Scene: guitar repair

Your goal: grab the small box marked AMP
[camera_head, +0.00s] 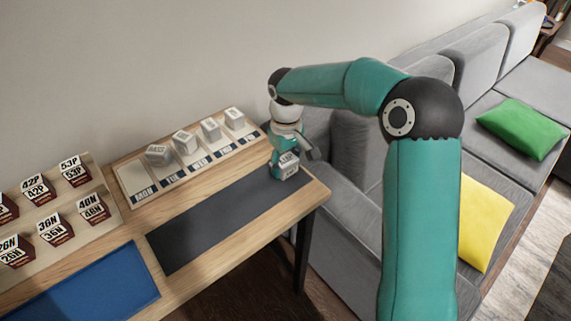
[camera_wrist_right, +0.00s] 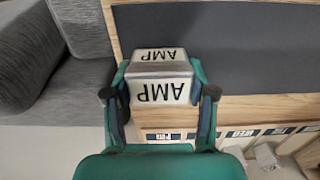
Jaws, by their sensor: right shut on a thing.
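The small box marked AMP (camera_wrist_right: 160,90) is white with black letters, upside down in the right wrist view. In the head view the box (camera_head: 288,169) is at the far right end of the table, at the dark mat's edge. My right gripper (camera_wrist_right: 160,98) is shut on the box, with a finger on each side. It also shows in the head view (camera_head: 287,163), coming from above and behind the box. I cannot tell whether the box touches the table. My left gripper is not in view.
A tray (camera_head: 136,180) with day labels holds several small white boxes. The dark mat (camera_head: 205,240) is bare, and a blue mat (camera_head: 100,286) lies to its left. Several numbered dark red boxes (camera_head: 75,174) stand on steps at left. A grey sofa (camera_head: 350,215) adjoins the table's right end.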

